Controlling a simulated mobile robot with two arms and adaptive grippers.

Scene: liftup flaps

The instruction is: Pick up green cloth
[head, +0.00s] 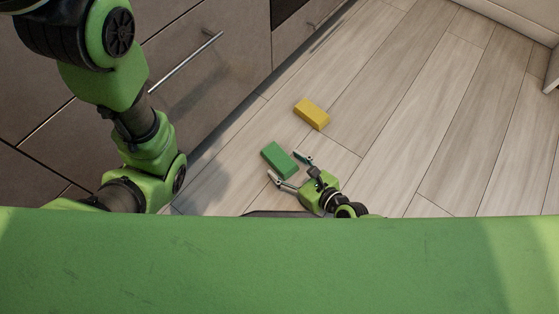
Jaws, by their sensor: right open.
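The green cloth (279,159) shows in the head view as a green, block-like piece lying on the wooden floor. My right gripper (288,167) is just below and to the right of it in the picture. Its two fingers are spread apart, one near the lower left of the cloth and one near its right side. The gripper is open and holds nothing. I cannot tell whether the fingers touch the cloth. My left arm comes in from the left, but its gripper does not show.
A yellow block-like piece (312,114) lies on the floor above and to the right of the green cloth. Cabinet drawers with a metal handle (187,62) stand along the left. The wooden floor (420,110) to the right is clear.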

